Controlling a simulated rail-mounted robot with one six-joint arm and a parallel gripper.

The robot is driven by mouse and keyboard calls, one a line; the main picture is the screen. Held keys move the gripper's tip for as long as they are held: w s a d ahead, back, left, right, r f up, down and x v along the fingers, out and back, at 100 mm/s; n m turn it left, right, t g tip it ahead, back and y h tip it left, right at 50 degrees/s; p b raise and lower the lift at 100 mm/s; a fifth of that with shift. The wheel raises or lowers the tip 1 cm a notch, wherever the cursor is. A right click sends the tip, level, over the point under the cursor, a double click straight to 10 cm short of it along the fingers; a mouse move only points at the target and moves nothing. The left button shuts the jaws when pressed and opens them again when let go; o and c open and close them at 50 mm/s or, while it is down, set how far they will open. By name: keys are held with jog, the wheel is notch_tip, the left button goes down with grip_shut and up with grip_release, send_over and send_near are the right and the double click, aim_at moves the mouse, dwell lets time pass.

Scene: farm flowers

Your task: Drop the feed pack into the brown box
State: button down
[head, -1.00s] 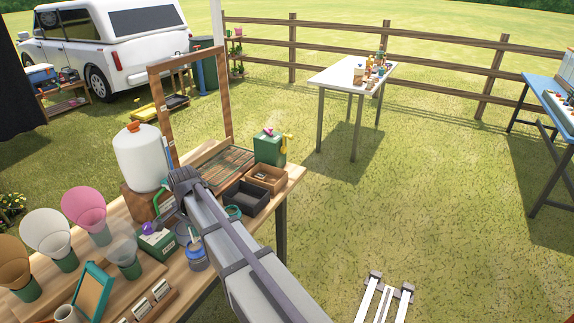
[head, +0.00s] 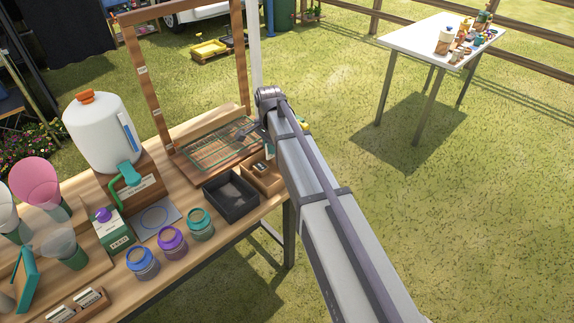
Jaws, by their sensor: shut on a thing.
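The brown box (head: 250,181) is an open wooden tray at the right end of the workbench, beside a black tray. Small pale and dark items (head: 260,167) show inside it; I cannot tell what they are. My arm (head: 315,190) reaches up past the box's right side. My gripper's jaws are hidden behind the arm, and so is whatever they hold. I cannot make out the feed pack at the gripper. Small white-labelled packs (head: 88,297) stand in a wooden holder at the bench's front left.
The black tray (head: 231,205) is left of the box. Several lidded jars (head: 172,242) line the front edge. A wooden frame (head: 143,85) stands behind, near a white tank (head: 100,132). A white table (head: 440,45) stands apart at the upper right; grass lies between.

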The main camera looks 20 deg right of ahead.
aim_at(271, 158)
jog(key=shift+s+a, duration=0.1)
jog(key=shift+a, duration=0.05)
jog(key=shift+s+a+f, duration=0.1)
jog(key=shift+f, duration=0.05)
notch_tip(271, 158, down, 6)
jog(key=b, duration=0.6)
jog(key=shift+r, duration=0.2)
jog(key=c, duration=1.1)
grip_release()
jog(key=shift+c, duration=0.2)
notch_tip(271, 158, up, 11)
jog(key=p, duration=1.1)
jog(key=shift+r, duration=0.1)
jog(key=shift+f, duration=0.2)
